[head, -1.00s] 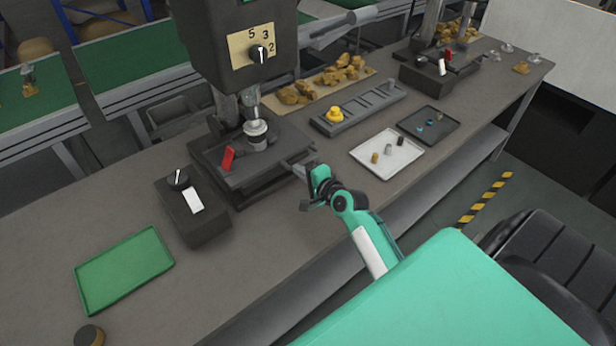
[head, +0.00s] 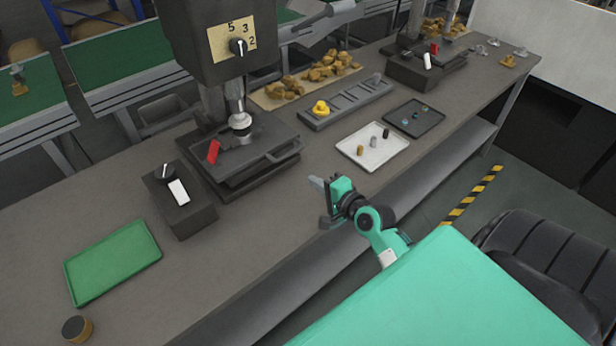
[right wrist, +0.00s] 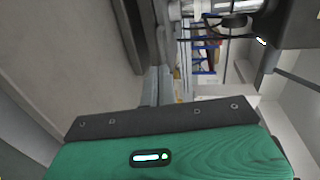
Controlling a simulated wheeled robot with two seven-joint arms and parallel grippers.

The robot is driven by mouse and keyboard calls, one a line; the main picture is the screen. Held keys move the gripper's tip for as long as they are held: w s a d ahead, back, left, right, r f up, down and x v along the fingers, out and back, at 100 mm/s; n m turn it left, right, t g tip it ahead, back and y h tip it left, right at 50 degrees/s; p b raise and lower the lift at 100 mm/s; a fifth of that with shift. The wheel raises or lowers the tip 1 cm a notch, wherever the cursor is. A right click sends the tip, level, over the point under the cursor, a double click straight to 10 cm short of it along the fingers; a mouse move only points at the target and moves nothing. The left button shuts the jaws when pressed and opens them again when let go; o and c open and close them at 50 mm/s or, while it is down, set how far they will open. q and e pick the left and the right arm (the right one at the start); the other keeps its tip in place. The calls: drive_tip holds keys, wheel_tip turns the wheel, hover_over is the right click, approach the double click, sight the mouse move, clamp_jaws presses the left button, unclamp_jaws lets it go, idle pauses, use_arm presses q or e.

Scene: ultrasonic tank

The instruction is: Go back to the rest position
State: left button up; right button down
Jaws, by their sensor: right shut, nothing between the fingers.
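My right gripper (head: 318,202) is shut and empty. In the head view it hangs by the front edge of the grey workbench (head: 262,225), apart from the black press base (head: 240,150) and the white tray (head: 372,152). The right wrist view shows the green and black gripper housing across its lower part, with the bench top at the left. My left gripper is not in view.
Nearby are a control box (head: 183,212), a green tray (head: 113,262), a grey rack (head: 348,100) and a dark tray (head: 414,117). A black chair (head: 545,262) stands at the right.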

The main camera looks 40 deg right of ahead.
drive_tip(key=shift+s, duration=0.35)
drive_tip(key=s+a+f+n+g+y, duration=0.2)
drive_tip(key=s+a+f+n+g, duration=0.45)
drive_tip(key=s+a+n, duration=0.4)
drive_tip(key=s+a+n+g+h, duration=0.3)
drive_tip(key=s+n+g, duration=0.2)
drive_tip(key=s+n, duration=0.5)
drive_tip(key=s+f+m+g, duration=0.1)
drive_tip(key=s+f+g, duration=0.15)
drive_tip(key=f, duration=2.95)
drive_tip(key=s+d+f, duration=0.3)
drive_tip(key=s+f, duration=1.6)
drive_tip(key=shift+s+d+g, duration=0.2)
drive_tip(key=shift+s+g, duration=0.1)
